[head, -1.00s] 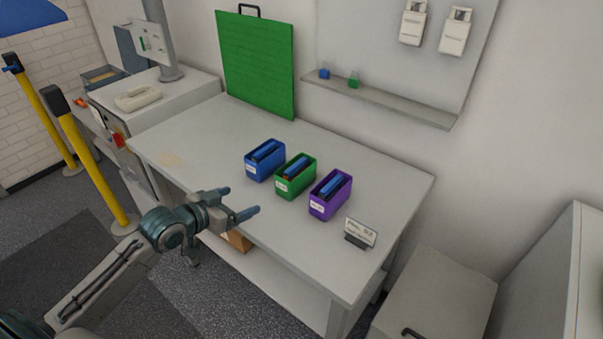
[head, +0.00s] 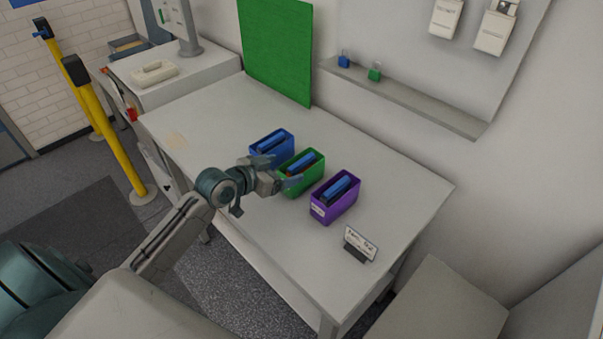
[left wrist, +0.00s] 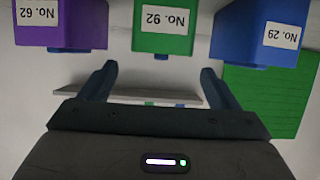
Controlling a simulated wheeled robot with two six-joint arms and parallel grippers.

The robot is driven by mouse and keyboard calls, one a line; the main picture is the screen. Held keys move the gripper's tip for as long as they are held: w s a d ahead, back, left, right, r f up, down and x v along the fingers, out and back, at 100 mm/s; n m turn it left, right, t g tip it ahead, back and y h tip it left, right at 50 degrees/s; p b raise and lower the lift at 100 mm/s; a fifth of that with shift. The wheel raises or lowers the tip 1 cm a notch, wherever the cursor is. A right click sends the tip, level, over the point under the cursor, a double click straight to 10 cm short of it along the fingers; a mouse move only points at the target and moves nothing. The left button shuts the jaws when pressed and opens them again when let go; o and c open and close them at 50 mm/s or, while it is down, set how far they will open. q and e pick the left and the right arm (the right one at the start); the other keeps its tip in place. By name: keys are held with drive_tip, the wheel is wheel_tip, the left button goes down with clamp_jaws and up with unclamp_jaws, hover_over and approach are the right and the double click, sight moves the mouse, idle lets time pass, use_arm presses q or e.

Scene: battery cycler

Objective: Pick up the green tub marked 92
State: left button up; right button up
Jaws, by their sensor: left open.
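The green tub (head: 303,182) stands on the table between a blue tub (head: 271,146) and a purple tub (head: 335,196). In the left wrist view, which shows the scene upside down, the green tub (left wrist: 163,34) carries a label reading No. 92. The blue tub (left wrist: 262,38) reads No. 29 and the purple tub (left wrist: 58,30) No. 62. My left gripper (head: 279,169) is open, its fingers at the near side of the green tub; in the head view it partly hides the green and blue tubs. I cannot tell whether it touches. My right gripper is not in view.
The tubs hold blue items. A small sign (head: 359,244) stands near the table's right end. A green board (head: 277,50) leans on the back wall. A wall shelf (head: 400,98) holds small blue and green padlock-like items. The table (head: 215,110) is clear at left.

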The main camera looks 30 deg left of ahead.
sight(296, 165)
use_arm(q)
drive_tip(key=shift+w+d+f, duration=0.15)
drive_tip(key=shift+w, duration=0.3)
drive_tip(key=shift+w+d+f, duration=0.15)
drive_tip(key=shift+w, duration=0.1)
drive_tip(key=shift+w+d+f+p, duration=0.1)
drive_tip(key=shift+w+d+p, duration=0.05)
drive_tip(key=shift+w+p, duration=0.4)
drive_tip(key=p+x, duration=0.1)
drive_tip(key=x, duration=0.2)
drive_tip(key=shift+f, duration=0.15)
drive_tip(key=shift+w+d+f+p, duration=0.1)
drive_tip(key=shift+w+f+p, duration=0.2)
drive_tip(key=shift+w, duration=0.1)
drive_tip(key=shift+s, duration=0.1)
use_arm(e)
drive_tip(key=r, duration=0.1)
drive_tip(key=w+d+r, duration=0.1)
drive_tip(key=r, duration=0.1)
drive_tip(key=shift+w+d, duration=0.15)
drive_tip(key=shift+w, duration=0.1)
use_arm(q)
drive_tip(key=c, duration=0.4)
drive_tip(key=shift+r, duration=0.15)
drive_tip(key=c, duration=1.2)
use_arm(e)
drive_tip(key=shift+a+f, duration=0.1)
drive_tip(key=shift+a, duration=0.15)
